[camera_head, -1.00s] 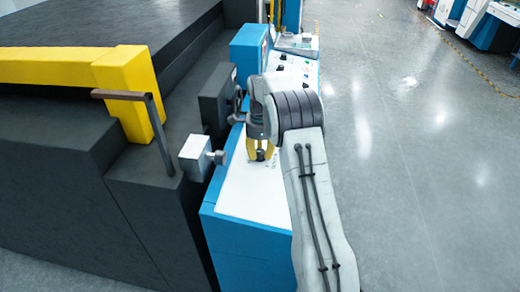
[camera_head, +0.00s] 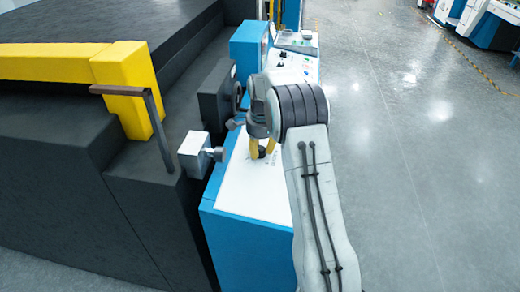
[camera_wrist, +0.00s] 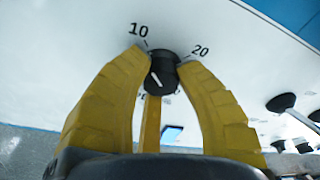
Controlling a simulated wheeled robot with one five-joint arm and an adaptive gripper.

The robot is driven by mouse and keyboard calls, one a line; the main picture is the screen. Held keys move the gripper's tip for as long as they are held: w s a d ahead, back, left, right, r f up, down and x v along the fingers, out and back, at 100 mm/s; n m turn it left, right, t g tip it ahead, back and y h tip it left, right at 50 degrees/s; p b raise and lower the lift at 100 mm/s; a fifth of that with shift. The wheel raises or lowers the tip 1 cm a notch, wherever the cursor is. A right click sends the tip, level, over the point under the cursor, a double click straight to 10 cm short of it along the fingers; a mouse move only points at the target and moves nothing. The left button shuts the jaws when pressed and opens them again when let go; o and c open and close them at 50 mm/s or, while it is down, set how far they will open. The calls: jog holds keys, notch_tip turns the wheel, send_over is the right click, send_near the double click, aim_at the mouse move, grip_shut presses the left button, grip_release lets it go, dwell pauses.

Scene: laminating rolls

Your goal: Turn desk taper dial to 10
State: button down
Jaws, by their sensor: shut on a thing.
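The taper dial (camera_wrist: 163,74) is a small black knob with a white line on its face, on the white desk top (camera_head: 250,190). Around it are printed marks, "10" (camera_wrist: 138,30) at upper left and "20" (camera_wrist: 201,51) at upper right; a lower mark is partly hidden. The white line shows on the left of the knob's face; I cannot tell exactly which mark it matches. My gripper (camera_wrist: 161,62) has yellow fingers closed on either side of the dial. In the head view my gripper (camera_head: 262,156) points down at the desk, and the dial is mostly hidden.
More black knobs (camera_wrist: 281,103) stand to the right in the wrist view. A grey box with a knob (camera_head: 195,153) and a dark machine with a yellow bar (camera_head: 70,65) lie left of the desk. The floor at right is open.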

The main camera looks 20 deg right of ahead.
aim_at(261, 151)
jog(key=shift+f, duration=0.15)
jog(key=c, duration=0.9)
grip_release()
jog(key=shift+d, duration=0.1)
jog(key=shift+o, duration=0.2)
notch_tip(261, 151, up, 12)
jog(key=s, duration=0.1)
jog(key=shift+s, duration=0.1)
